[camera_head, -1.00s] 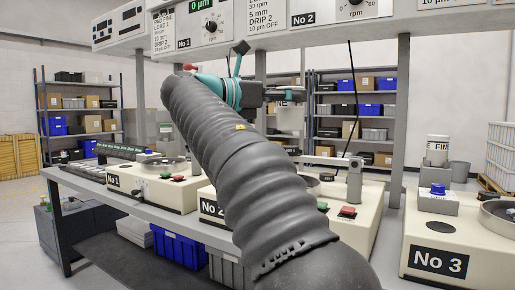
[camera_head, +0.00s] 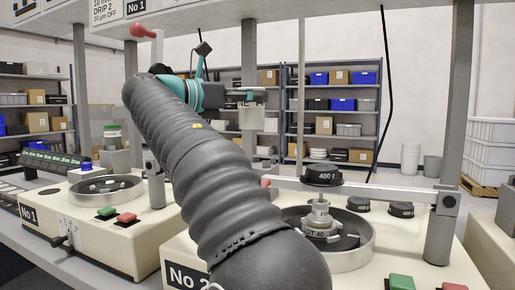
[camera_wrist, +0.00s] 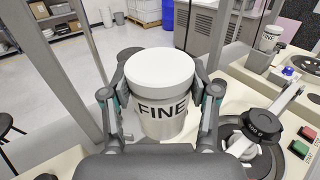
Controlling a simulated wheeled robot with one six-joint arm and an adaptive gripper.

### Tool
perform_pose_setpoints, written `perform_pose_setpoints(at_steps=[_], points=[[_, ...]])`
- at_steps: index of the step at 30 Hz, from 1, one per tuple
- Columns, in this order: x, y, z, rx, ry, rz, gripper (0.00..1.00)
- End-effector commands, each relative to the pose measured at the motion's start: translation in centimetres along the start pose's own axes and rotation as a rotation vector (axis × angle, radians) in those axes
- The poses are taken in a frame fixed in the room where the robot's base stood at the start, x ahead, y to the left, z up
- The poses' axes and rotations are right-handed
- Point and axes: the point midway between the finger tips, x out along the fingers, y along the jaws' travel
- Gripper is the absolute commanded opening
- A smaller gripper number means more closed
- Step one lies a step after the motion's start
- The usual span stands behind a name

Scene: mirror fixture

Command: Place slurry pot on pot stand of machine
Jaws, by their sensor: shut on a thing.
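My gripper (camera_wrist: 162,98) is shut on a slurry pot (camera_wrist: 162,112), a grey-white pot with a white lid and the label FINE. The pot is upright and held in the air. In the head view my gripper (camera_head: 252,94) and the pot (camera_head: 252,118) show beyond my dark arm, above the back of machine No 2 (camera_head: 185,262). I cannot see a pot stand on machine No 2; my arm and the held pot cover part of it. Machine No 1 (camera_head: 90,225) has a green-lidded pot (camera_head: 112,136) on its grey stand (camera_head: 117,160).
Another FINE pot (camera_wrist: 270,38) sits on a neighbouring machine. Uprights flank the held pot.

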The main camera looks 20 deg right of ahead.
Motion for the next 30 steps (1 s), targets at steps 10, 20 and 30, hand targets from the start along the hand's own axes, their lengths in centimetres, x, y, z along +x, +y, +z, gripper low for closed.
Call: perform_pose_setpoints(at_steps=[10, 20, 30], points=[[5.1, 4.6, -4.2, -0.003, -0.001, -0.003, 0.14], [7.4, 6.5, -6.2, -0.001, -0.001, -0.003, 0.14], [7.4, 6.5, -10.0, -0.003, 0.0, -0.003, 0.14]])
